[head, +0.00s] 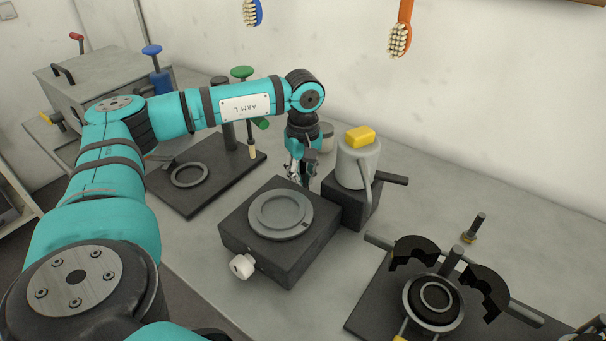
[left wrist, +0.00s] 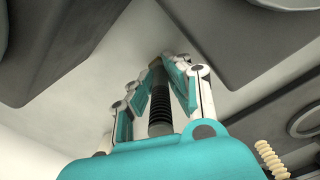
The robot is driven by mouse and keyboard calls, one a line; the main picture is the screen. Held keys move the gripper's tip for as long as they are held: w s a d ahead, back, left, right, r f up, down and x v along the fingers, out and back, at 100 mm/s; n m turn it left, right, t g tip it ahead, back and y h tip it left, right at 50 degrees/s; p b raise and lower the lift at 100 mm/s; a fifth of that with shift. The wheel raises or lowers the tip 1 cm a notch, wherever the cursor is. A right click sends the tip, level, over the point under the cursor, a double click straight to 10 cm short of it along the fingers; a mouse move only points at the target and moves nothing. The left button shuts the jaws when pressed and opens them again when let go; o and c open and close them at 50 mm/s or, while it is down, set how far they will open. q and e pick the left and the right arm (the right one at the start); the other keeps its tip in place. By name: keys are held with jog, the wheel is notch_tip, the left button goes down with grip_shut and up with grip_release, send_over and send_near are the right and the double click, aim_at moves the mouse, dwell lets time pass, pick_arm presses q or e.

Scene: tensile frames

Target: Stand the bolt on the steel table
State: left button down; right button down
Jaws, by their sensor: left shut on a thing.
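My left gripper (head: 300,178) reaches down over the steel table (head: 415,205), behind the grey block with the round plate. In the left wrist view its fingers (left wrist: 165,62) are shut on the bolt (left wrist: 159,108), a dark shaft with a ridged, thread-like length. The bolt lies along the fingers, its far end near the fingertips. In the head view the bolt is mostly hidden by the gripper, and I cannot tell whether it touches the table.
A dark block with a round plate (head: 281,214) stands in front of the gripper. A grey mug-like vessel (head: 357,160) with a yellow top stands close right. A clamp fixture (head: 433,300) and a short post with a brass-coloured foot (head: 474,227) are further right. Toothbrush-like brushes (head: 400,38) hang behind.

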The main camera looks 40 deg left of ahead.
pick_arm(q)
jog(key=shift+f, duration=0.15)
jog(key=c, duration=1.6)
grip_release()
jog(key=shift+r, duration=0.6)
notch_tip(320, 180, up, 11)
jog(key=shift+r+b, duration=0.1)
jog(key=shift+b, duration=0.2)
